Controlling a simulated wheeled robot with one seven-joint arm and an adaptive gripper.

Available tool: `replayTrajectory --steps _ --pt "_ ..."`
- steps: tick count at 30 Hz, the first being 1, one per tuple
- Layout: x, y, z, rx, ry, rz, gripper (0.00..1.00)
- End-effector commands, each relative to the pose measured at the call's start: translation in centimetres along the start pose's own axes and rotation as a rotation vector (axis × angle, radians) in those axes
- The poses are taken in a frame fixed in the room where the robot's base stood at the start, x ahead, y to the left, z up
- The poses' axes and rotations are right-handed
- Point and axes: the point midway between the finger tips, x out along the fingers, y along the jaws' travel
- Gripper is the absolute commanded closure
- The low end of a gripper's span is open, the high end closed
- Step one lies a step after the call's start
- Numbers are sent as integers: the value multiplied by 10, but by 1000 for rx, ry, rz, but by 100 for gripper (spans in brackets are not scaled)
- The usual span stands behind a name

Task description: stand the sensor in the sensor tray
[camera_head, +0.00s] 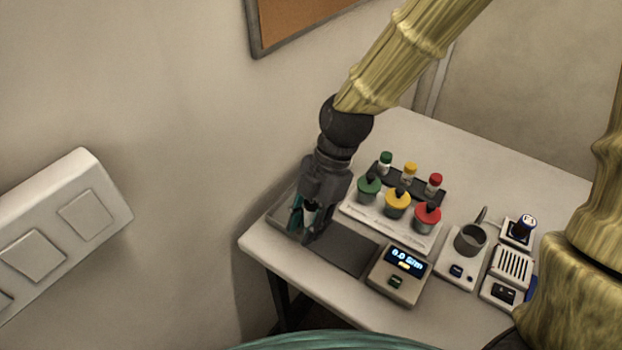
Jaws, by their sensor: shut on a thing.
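My gripper (311,215) points down over the left end of the table. It is shut on the sensor, which is mostly hidden by the fingers. A small white piece (311,211) shows between the fingers, with a teal piece (296,213) just left of them. A shallow dark grey tray (345,250) lies under and beside my gripper along the table's front left; I take it for the sensor tray. I cannot tell whether the sensor touches it.
Right of my gripper, a white rack (388,222) holds green, yellow and red lidded pots, with small capped bottles behind. A meter with a lit display (399,275), a grey cup (470,239) on a white base and a slotted device (512,265) stand farther right. The wall is close on the left.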

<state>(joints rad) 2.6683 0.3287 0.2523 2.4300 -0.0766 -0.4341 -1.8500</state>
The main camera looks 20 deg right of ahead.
Motion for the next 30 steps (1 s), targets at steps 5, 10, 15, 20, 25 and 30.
replayTrajectory --steps 5,10,15,20,25,30 --pt "-9 26 26 2 -1 0 100" --pt "-16 49 51 2 -1 0 100" --pt "-23 71 76 4 -1 0 100" --pt "-26 87 94 2 -1 -1 100" --pt "-28 95 102 2 0 0 100" --pt "-21 94 104 2 1 -2 100"
